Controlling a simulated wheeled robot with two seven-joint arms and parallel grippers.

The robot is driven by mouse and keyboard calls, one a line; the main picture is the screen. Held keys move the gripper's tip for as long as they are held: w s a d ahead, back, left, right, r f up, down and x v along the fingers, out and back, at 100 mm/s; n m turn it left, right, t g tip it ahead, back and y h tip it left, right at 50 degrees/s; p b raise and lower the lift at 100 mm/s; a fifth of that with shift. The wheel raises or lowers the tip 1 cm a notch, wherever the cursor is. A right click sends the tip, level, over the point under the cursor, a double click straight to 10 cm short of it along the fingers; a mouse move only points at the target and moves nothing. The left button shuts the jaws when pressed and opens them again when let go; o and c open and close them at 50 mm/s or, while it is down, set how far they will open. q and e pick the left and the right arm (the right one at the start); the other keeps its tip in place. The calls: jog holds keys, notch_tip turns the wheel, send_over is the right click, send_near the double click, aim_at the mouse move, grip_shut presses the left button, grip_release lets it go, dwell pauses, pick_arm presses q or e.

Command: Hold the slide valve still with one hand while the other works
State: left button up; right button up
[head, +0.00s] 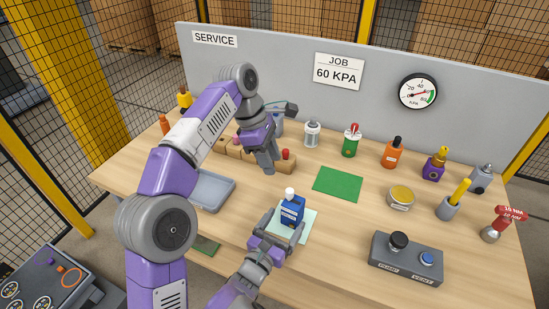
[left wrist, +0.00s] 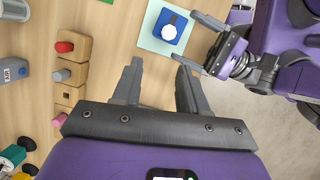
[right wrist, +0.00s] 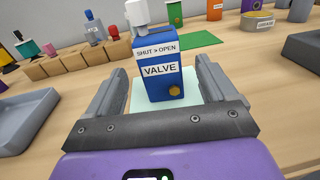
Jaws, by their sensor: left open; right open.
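The slide valve (head: 292,211) is a blue box with a white knob on top, standing upright on a pale mat (head: 310,228) near the table's middle. In the right wrist view its face (right wrist: 161,84) reads VALVE and SHUT > OPEN. My right gripper (head: 282,226) is open, low in front of the valve, with its fingers (right wrist: 160,75) pointing toward it on either side; contact cannot be told. My left gripper (head: 268,168) is open and empty, up and left of the valve. In the left wrist view, the white knob (left wrist: 169,33) lies beyond its fingertips (left wrist: 158,72).
A wooden block with coloured plugs (left wrist: 73,75) is beside my left gripper. A grey tray (head: 210,189) lies left, a control box (head: 405,260) front right. Several bottles and cans line the back. A gauge (head: 417,91) hangs on the panel. A green mat (head: 338,184) is bare.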

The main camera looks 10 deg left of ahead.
aim_at(296, 204)
jog(key=shift+w+d, duration=0.1)
jog(key=shift+w, duration=0.15)
pick_arm(q)
jog(key=shift+s+d+r, duration=0.4)
jog(key=shift+s+d, duration=0.15)
jog(key=shift+d, duration=0.05)
pick_arm(e)
jog(key=shift+x, duration=3.55)
jog(key=c, duration=1.1)
jog(key=shift+c, duration=0.2)
